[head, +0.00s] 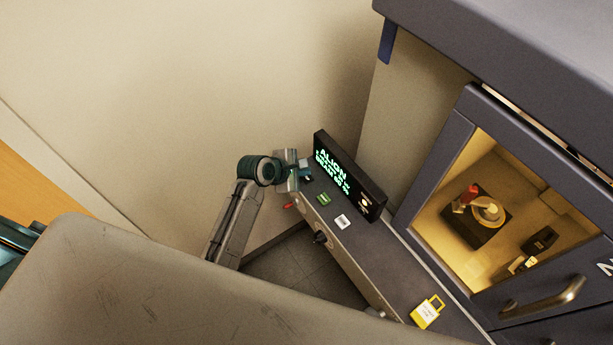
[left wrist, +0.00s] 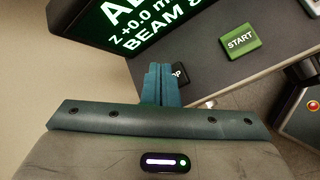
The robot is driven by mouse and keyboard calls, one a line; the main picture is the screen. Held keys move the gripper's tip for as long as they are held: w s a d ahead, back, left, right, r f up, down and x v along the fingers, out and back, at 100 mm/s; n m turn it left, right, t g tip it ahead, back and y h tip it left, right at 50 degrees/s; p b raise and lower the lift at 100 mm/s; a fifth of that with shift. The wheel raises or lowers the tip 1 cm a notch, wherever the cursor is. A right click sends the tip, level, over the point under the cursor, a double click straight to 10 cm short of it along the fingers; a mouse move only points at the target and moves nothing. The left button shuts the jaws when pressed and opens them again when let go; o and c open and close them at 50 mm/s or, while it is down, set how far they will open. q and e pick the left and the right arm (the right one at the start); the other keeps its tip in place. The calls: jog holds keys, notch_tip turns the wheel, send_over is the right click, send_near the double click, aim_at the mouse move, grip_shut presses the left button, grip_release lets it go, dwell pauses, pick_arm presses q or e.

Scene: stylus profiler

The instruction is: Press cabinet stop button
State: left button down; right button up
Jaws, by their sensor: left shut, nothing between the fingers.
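The stop button is a black key (left wrist: 180,76) on the dark grey control ledge; in the left wrist view only the letters "OP" show, and my fingers cover the rest. My left gripper (left wrist: 160,72) is shut and empty, its fingertips over or right beside this button. I cannot tell whether they touch it. In the head view the left gripper (head: 304,166) is at the far end of the ledge, in front of the display. The green START button (left wrist: 239,42) is to the right of the fingers; it also shows in the head view (head: 323,199). My right gripper is not in view.
A black display (head: 349,174) with green text stands along the ledge, close to the fingers. The lit cabinet opening (head: 450,245) is at the right.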

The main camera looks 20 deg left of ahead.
aim_at(303, 179)
pick_arm(q)
jog(key=shift+f, duration=0.15)
dwell(0.3)
jog(key=shift+f, duration=0.3)
jog(key=shift+f, duration=0.4)
dwell(0.7)
jog(key=shift+r+p, duration=0.5)
jog(key=shift+r, duration=0.35)
jog(key=shift+r, duration=2.5)
jog(key=shift+f, duration=0.1)
